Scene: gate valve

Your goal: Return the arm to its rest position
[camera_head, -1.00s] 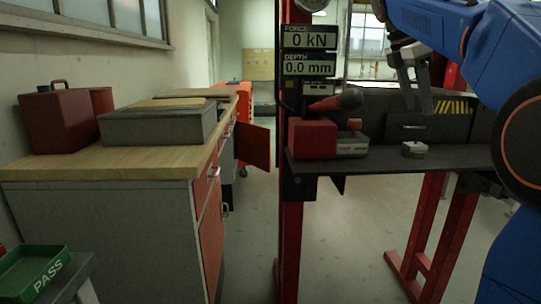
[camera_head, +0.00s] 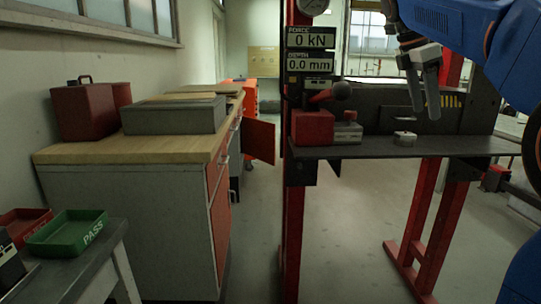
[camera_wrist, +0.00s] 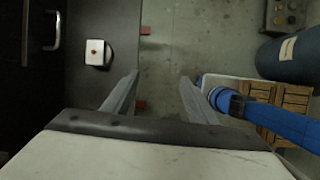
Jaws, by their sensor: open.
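My gripper (camera_head: 424,92) hangs at the upper right in the head view, fingers pointing down, above the dark press table (camera_head: 400,151). In the wrist view, my gripper (camera_wrist: 158,88) shows two grey fingers spread apart with nothing between them. My blue arm comes in from the upper right of the head view. A small pale block (camera_head: 405,138) with a knob lies on the press table, below and left of the fingers. It also shows in the wrist view (camera_wrist: 95,52), left of the fingers and apart from them.
A red press post (camera_head: 292,220) with force and depth displays (camera_head: 310,50) stands left of my gripper. A wooden-topped cabinet (camera_head: 130,150) holds a grey case and red box. A green PASS tray (camera_head: 68,232) is at lower left. Open floor lies between cabinet and press.

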